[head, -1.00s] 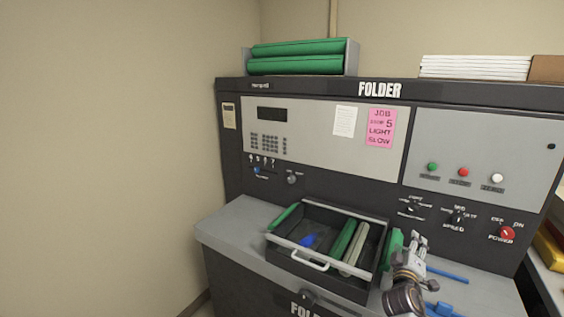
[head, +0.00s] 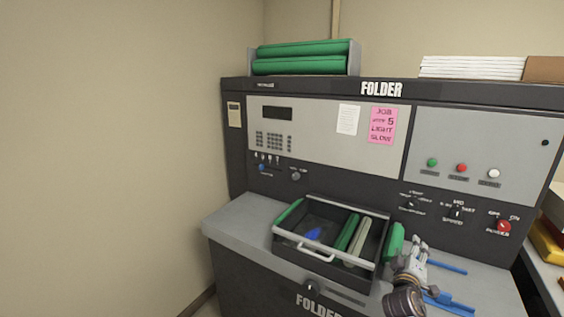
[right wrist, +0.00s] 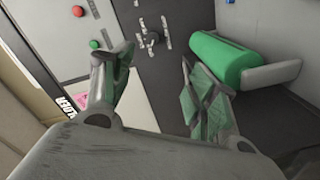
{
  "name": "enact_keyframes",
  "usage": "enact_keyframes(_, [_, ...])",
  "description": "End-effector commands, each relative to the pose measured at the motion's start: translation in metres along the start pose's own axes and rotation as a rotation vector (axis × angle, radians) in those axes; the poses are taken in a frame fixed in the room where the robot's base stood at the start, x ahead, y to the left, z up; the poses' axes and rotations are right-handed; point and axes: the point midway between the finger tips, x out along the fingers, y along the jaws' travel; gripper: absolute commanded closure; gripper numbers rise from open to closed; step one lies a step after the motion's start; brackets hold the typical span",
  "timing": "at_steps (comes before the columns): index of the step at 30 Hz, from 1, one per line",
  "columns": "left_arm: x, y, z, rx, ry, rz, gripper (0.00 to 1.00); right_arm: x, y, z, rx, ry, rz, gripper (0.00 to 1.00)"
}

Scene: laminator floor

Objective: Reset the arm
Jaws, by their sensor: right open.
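My right gripper (head: 418,250) is at the lower right of the head view, over the right part of the folder machine's shelf and beside the open drawer tray. In the right wrist view the gripper (right wrist: 155,85) has its two green-padded fingers spread apart, with nothing between them. A green roller (right wrist: 222,60) shows past the right finger there; it also stands between tray and gripper in the head view (head: 395,241). I cannot tell whether the gripper touches it. My left gripper is not in view.
The black tray (head: 303,251) holds a blue item (head: 313,234), a green roller (head: 347,232) and a pale roller (head: 358,242). Blue rods (head: 447,267) lie on the shelf right of my gripper. The folder's panel (head: 470,150) rises behind. The shelf's left end (head: 240,222) is clear.

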Motion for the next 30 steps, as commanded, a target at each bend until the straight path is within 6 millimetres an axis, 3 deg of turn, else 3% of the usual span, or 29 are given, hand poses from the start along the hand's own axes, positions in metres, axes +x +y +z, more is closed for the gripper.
enact_keyframes(10, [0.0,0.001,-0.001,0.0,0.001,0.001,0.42,-0.023,-0.019,0.023,0.08,-0.071,-0.086,0.42])
enact_keyframes(17, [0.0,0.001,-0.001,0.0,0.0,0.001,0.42,-0.058,-0.046,0.048,0.173,-0.165,-0.209,0.42])
enact_keyframes(23, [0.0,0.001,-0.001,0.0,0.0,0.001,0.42,-0.113,-0.083,0.075,0.275,-0.292,-0.392,0.42])
enact_keyframes(30, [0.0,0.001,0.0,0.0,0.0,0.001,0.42,-0.197,-0.123,0.097,0.359,-0.453,-0.643,0.42])
